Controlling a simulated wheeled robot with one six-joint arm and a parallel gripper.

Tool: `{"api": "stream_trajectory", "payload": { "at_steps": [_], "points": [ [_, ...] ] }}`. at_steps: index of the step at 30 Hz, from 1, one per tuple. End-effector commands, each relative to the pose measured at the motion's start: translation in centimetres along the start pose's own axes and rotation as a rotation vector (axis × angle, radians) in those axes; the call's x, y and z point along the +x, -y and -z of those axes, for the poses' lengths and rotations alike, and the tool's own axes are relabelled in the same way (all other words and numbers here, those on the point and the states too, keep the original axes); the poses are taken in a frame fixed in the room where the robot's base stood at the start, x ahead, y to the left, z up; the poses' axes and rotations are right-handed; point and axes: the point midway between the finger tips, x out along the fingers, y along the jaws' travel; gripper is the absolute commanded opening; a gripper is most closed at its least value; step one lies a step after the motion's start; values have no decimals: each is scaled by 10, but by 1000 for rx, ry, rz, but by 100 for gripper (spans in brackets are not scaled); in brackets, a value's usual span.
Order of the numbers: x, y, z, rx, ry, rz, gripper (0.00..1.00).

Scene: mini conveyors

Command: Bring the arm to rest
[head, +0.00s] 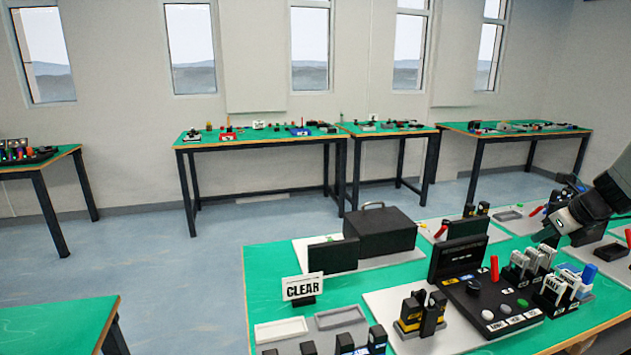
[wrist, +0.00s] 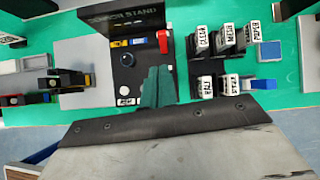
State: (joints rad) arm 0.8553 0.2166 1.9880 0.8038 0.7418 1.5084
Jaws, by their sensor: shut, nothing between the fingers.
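My arm reaches in from the right edge of the head view. My gripper (head: 546,236) points down over the near green table (head: 275,275), behind the label cards. In the wrist view my gripper's teal fingers (wrist: 157,88) are together with nothing between them. The console also shows in the head view (head: 476,299). I cannot tell the exact height of the fingertips above it.
Label cards (wrist: 204,87) in black holders stand right of the fingers in the wrist view. A black case (head: 380,232) and a CLEAR sign (head: 302,287) stand on the table's left part. Other green tables (head: 265,136) line the far wall, with open floor between.

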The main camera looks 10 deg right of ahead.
Motion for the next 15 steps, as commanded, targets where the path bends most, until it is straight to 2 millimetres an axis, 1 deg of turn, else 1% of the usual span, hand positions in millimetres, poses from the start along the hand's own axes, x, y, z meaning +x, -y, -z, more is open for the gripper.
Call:
{"api": "stream_trajectory", "payload": {
  "at_steps": [2, 3, 5, 8, 9, 11, 12, 14, 15],
  "points": [
    [2, -10, 8, -127, -22, -39, 0],
    [5, -18, 16, -208, -40, -70, 0],
    [2, -35, 27, -352, -63, -118, 0],
    [-9, -76, 33, -639, -88, -214, 0],
    [-15, -97, 34, -769, -94, -259, 0],
    [-26, -130, 34, -976, -100, -328, 0],
    [-34, -152, 35, -1110, -101, -375, 0],
    [-46, -185, 38, -1312, -100, -444, 0],
    [-56, -207, 40, -1446, -97, -492, 0]
  ]
}}
